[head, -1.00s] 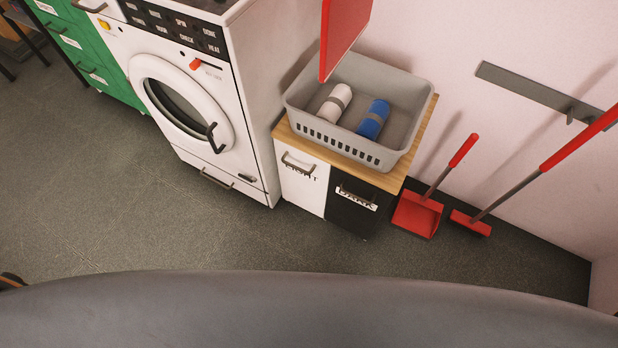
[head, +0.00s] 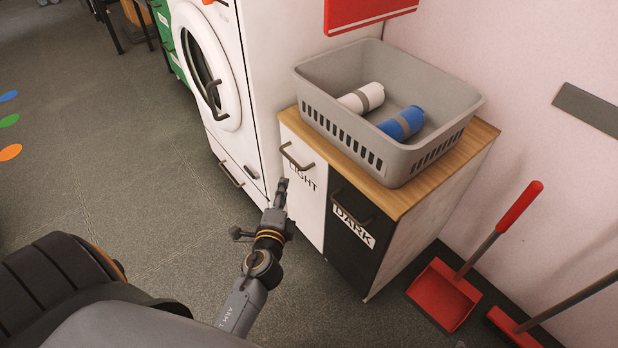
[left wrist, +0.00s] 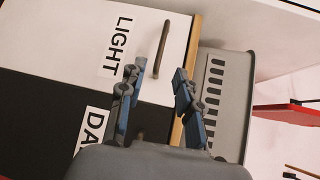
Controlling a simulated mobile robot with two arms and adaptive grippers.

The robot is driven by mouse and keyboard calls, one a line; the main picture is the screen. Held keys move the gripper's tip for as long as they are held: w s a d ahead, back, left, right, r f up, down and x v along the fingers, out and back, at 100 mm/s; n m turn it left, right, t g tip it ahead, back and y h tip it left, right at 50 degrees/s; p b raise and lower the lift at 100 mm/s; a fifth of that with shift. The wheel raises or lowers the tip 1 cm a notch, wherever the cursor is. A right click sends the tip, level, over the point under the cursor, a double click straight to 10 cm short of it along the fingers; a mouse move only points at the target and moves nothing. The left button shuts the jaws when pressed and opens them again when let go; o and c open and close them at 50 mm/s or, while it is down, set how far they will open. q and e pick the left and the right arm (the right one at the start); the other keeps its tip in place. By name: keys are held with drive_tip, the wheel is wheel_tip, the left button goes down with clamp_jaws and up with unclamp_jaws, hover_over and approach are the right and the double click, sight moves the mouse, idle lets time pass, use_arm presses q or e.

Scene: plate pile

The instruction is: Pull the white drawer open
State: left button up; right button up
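The white drawer (head: 310,215), labelled LIGHT, is the left front of a wood-topped cabinet, and it is shut. Its dark bar handle (head: 296,158) is near the top edge. The left wrist view shows the white front (left wrist: 60,35) and the handle (left wrist: 162,48) beyond the fingertips. My left gripper (head: 281,188) is in front of the white drawer, a little below the handle in the head view. Its fingers (left wrist: 160,80) are apart with nothing between them, and the handle appears clear of them. My right gripper is not in view.
A black drawer (head: 350,240) labelled DARK adjoins on the right. A grey basket (head: 395,160) with a white roll (head: 362,98) and a blue roll (head: 402,123) stands on top. A white washer (head: 262,60) is at left, a red dustpan (head: 443,295) at right. Floor in front is open.

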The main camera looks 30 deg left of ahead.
use_arm(q)
approach(290, 157)
drive_tip(key=x, duration=0.2)
drive_tip(key=shift+f+b+x, duration=0.15)
drive_tip(key=shift+b+x, duration=0.05)
drive_tip(key=shift+x, duration=1.85)
drive_tip(key=shift+f+b+x, duration=0.15)
drive_tip(key=shift+b+x, duration=0.05)
drive_tip(key=shift+x, duration=1.8)
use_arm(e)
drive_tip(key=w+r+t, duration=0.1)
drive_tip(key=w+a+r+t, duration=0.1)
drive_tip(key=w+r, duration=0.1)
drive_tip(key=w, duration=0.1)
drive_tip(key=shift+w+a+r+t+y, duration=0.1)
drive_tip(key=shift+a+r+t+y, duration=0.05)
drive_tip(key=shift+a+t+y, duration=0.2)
use_arm(q)
drive_tip(key=shift+c, duration=0.2)
clamp_jaws()
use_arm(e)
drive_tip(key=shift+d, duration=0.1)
